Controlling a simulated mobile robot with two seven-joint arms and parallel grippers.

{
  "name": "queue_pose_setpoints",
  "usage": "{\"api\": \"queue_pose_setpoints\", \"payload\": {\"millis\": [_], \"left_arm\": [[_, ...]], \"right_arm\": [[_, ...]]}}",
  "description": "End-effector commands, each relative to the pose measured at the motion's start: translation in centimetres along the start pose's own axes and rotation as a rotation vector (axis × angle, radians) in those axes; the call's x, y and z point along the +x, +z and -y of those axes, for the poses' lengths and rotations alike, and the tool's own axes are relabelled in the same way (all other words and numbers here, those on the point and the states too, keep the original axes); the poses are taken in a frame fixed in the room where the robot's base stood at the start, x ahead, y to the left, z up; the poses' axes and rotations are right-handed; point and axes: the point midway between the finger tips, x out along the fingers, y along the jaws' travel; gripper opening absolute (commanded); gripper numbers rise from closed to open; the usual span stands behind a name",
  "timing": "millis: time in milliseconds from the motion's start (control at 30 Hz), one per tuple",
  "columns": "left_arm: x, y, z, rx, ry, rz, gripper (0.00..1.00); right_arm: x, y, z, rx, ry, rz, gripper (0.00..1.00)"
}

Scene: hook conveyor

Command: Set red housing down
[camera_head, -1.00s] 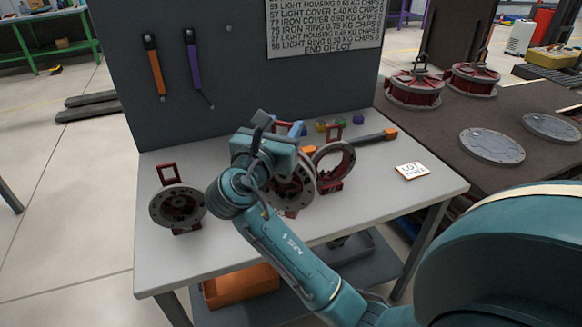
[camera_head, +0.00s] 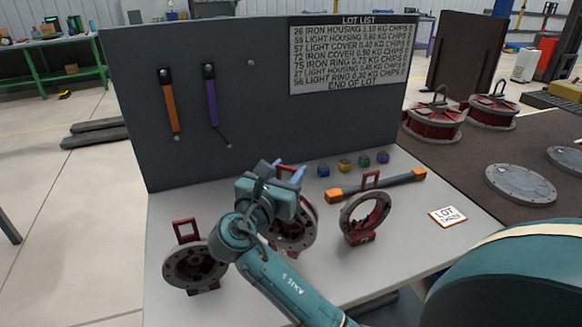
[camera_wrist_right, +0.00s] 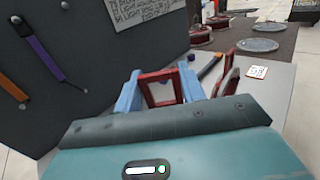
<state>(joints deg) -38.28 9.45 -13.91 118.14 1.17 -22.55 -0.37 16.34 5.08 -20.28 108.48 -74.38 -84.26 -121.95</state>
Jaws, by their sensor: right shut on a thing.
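A red housing (camera_head: 296,238) with a round grey flange stands in the middle of the white table, partly behind my right arm. My right gripper (camera_head: 287,173) is shut on the red frame-shaped handle on its top. In the right wrist view the blue fingers (camera_wrist_right: 158,90) sit on both sides of this red handle (camera_wrist_right: 160,88). The housing is upright; its lower edge is at or close above the tabletop, and I cannot tell whether it touches. My left gripper is not in view.
Another red housing (camera_head: 195,268) stands to the left, and a red ring part (camera_head: 364,216) stands close to the right. An orange-and-black tool (camera_head: 377,186), several small coloured blocks (camera_head: 344,165) and a lot card (camera_head: 447,216) lie on the table. A dark board (camera_head: 250,110) rises behind.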

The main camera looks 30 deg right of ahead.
Motion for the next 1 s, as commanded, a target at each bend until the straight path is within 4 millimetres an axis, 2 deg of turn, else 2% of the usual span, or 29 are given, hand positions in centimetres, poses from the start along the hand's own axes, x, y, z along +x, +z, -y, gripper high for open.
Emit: {"api": "queue_pose_setpoints", "payload": {"millis": [233,500,967,1000], "left_arm": [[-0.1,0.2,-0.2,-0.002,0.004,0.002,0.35],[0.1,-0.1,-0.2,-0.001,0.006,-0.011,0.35],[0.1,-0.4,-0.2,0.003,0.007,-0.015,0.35],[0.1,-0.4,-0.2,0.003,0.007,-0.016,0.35]], "right_arm": [[0.0,-1.4,0.0,0.005,0.001,0.011,0.0],[0.0,-4.4,0.0,0.005,0.0,0.012,0.0],[0.1,-5.0,0.0,0.006,0.0,0.011,0.0],[0.0,-5.5,0.0,0.0,0.0,0.001,0.43]]}}
